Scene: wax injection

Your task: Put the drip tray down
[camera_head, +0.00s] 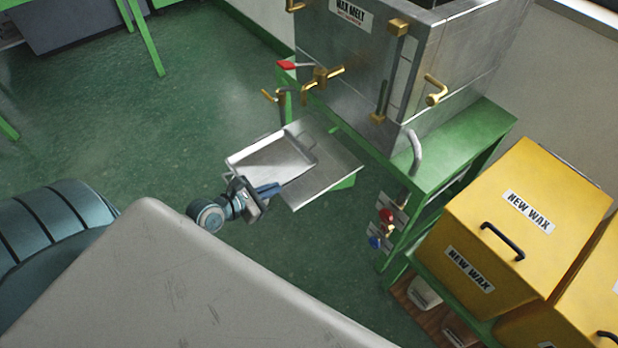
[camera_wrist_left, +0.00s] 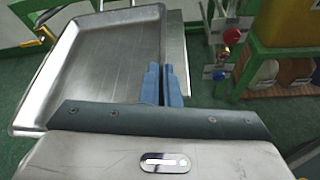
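The drip tray (camera_head: 272,163) is a shallow silver metal tray with a raised rim. In the head view it overlaps the left part of a flat metal shelf (camera_head: 325,172) below the wax melt tank's taps. I cannot tell whether it touches the shelf. My left gripper (camera_head: 266,190) is at the tray's near edge. In the left wrist view the tray (camera_wrist_left: 100,65) fills the left, and the blue fingers (camera_wrist_left: 162,86) are close together on its right rim, partly hiding it. The shelf (camera_wrist_left: 177,45) shows beyond that rim. My right gripper is not in view.
The metal wax melt tank (camera_head: 355,60) stands on a green stand (camera_head: 470,140) behind the shelf. Its brass taps (camera_head: 320,77) are above and behind the tray. Yellow new wax boxes (camera_head: 520,220) stand at the right. Green floor (camera_head: 150,120) is clear left of the tray.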

